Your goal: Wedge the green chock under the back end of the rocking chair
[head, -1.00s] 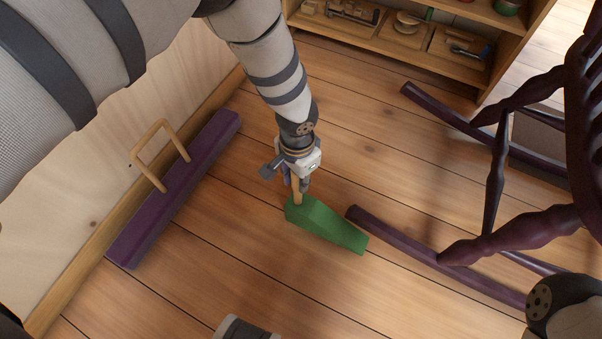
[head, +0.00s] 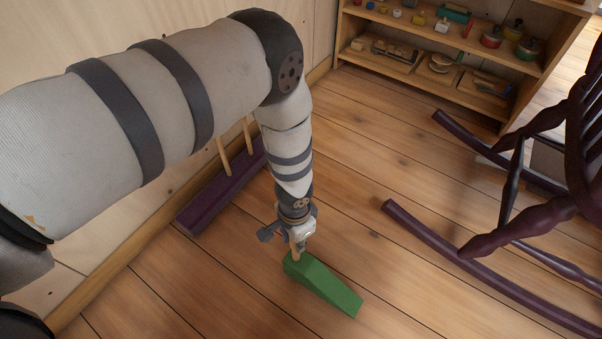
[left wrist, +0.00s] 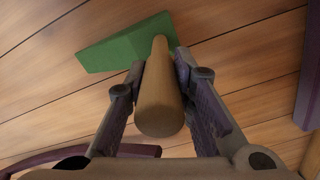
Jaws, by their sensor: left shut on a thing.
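The green chock (head: 325,287) is a wedge with an upright wooden handle at its thick end, and its thin end points to the lower right. My left gripper (head: 296,241) is shut on the handle. In the left wrist view the two fingers (left wrist: 159,80) press on both sides of the handle (left wrist: 157,95), with the chock (left wrist: 128,46) beyond. The chock is at or just above the floor; I cannot tell which. The dark purple rocking chair (head: 520,228) stands at the right. Its nearer rocker end (head: 392,207) is up and right of the chock, clearly apart. My right gripper is out of view.
A wooden shelf (head: 425,75) with pots and small items stands at the back. Bare plank floor (head: 370,150) lies between these and the chair.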

